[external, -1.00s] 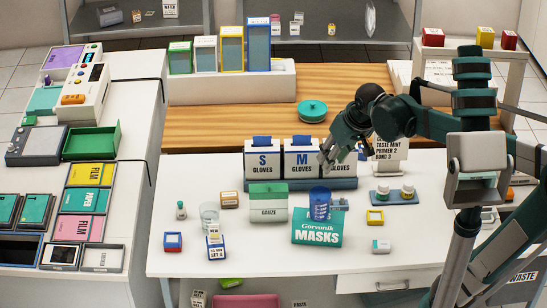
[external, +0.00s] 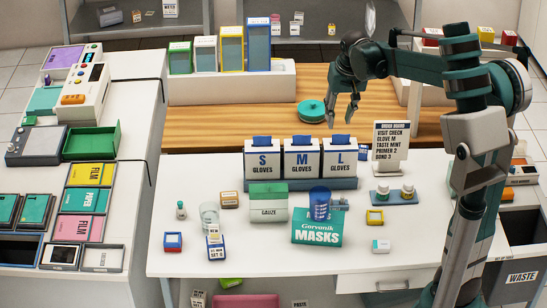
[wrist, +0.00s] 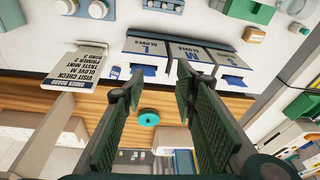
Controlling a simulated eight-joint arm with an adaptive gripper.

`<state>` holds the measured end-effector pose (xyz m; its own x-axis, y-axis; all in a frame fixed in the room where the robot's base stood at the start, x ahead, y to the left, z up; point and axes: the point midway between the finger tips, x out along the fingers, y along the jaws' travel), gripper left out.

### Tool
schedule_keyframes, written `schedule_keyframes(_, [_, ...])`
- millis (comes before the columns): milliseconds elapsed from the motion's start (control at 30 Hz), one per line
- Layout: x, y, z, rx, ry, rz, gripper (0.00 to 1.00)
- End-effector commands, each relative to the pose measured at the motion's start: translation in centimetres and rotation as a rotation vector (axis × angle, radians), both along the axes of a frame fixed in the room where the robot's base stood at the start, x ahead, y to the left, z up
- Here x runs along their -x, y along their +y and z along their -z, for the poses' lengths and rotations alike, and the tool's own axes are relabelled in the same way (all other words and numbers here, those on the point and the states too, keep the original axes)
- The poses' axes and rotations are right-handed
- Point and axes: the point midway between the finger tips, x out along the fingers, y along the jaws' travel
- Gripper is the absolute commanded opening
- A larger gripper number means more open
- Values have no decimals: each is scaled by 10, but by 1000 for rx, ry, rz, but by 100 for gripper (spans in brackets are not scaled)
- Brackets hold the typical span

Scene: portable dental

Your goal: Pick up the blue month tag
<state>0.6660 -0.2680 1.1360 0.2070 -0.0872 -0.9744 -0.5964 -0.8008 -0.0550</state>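My gripper (external: 342,116) is open and empty, raised over the wooden strip behind the glove boxes, its fingers pointing down. In the wrist view its two fingers (wrist: 159,82) stand apart with nothing between them. A small white tag with a blue part (wrist: 115,72) lies beside the L glove box in the wrist view. It also shows just right of that box in the external view (external: 362,152). It may be the blue month tag, but its print is too small to read. My gripper is apart from it, above and behind it.
The S, M and L glove boxes (external: 303,157) stand in a row. The visit-check sign (external: 391,148) stands to their right. A round teal object (external: 312,111) sits on the wooden strip (external: 230,122). File boxes stand in a white holder (external: 240,84) at the back left.

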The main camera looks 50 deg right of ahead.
Motion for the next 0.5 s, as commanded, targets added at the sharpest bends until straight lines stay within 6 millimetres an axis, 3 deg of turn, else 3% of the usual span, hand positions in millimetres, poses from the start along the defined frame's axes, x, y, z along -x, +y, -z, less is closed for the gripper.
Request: schedule_keyframes(500, [-37, -108, 26, -57, 91, 177, 29])
